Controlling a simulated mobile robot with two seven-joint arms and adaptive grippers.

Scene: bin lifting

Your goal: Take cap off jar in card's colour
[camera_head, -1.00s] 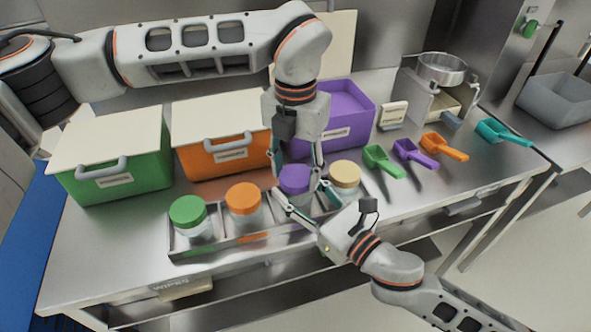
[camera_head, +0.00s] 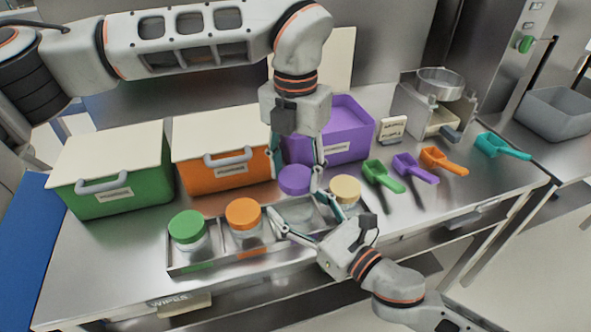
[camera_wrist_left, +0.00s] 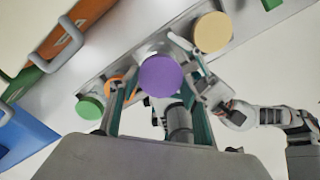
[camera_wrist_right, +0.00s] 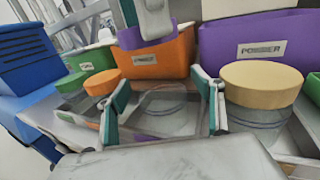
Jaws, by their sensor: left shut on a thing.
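My left gripper (camera_head: 296,166) is shut on the purple cap (camera_head: 294,180), which also shows in the left wrist view (camera_wrist_left: 160,76). It holds the cap above an open clear jar (camera_head: 297,213) in the metal tray (camera_head: 205,266). My right gripper (camera_head: 298,222) has its fingers on either side of this jar, also seen in the right wrist view (camera_wrist_right: 163,108); I cannot tell whether they touch it. Capped jars with green (camera_head: 188,226), orange (camera_head: 243,213) and cream (camera_head: 345,189) caps stand in the tray. A small cream card (camera_head: 392,130) has writing too small to read.
Green (camera_head: 118,194), orange (camera_head: 222,176) and purple (camera_head: 338,152) bins stand behind the tray. Several coloured scoops, including a green one (camera_head: 384,177), lie at right. A metal sifter (camera_head: 440,85) is at the back. Clear tabletop lies left of the tray.

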